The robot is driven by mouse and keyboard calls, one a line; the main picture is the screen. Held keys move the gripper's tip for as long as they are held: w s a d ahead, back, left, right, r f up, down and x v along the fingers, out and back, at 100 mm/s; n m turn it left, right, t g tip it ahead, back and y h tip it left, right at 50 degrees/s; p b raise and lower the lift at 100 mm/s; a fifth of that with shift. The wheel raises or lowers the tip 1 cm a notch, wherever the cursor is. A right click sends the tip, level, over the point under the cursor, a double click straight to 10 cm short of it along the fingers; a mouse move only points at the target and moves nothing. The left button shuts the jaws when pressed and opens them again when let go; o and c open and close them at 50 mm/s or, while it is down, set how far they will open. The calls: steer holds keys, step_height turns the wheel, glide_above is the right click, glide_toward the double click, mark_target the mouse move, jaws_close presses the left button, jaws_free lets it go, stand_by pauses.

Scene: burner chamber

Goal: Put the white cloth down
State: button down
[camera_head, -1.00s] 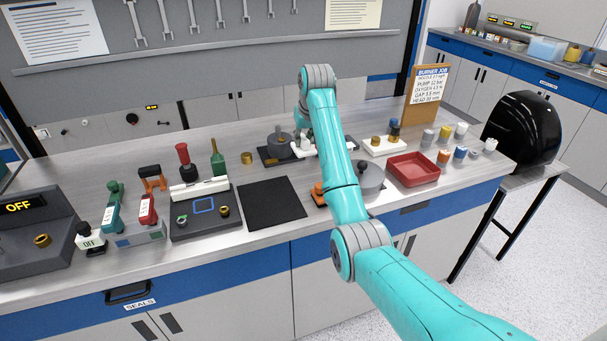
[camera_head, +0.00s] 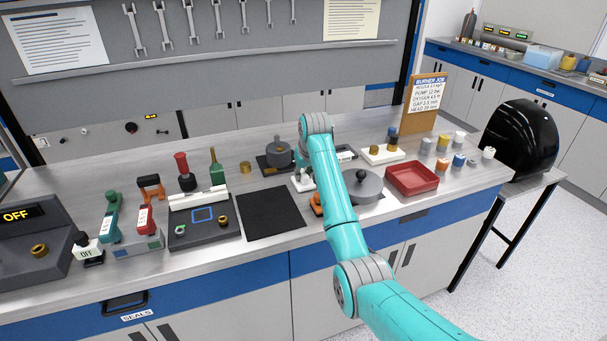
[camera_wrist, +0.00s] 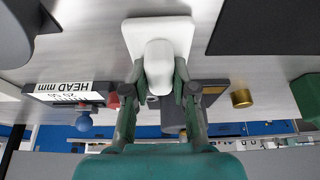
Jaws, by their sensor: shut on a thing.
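The white cloth (camera_wrist: 160,30) shows in the wrist view as a flat white square with a raised, rounded white part. My gripper (camera_wrist: 160,78) is shut on this raised part, with a dark green finger on each side. In the head view, the white cloth (camera_head: 302,184) is low over the bench, just right of the black mat (camera_head: 270,213), and my arm partly covers it. I cannot tell whether its underside touches the bench. My fingers are mostly hidden behind my arm in the head view.
A dark pot-like part (camera_head: 279,153) stands behind the cloth. A grey round lidded part (camera_head: 363,186) and a red tray (camera_head: 412,177) lie to the right. An orange piece (camera_head: 316,203) is close in front. The black mat is bare.

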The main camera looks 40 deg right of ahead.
steer(key=shift+f, duration=0.15)
steer(key=c, duration=0.9)
jaws_free()
steer(key=shift+c, duration=0.2)
steer(key=v, duration=1.2)
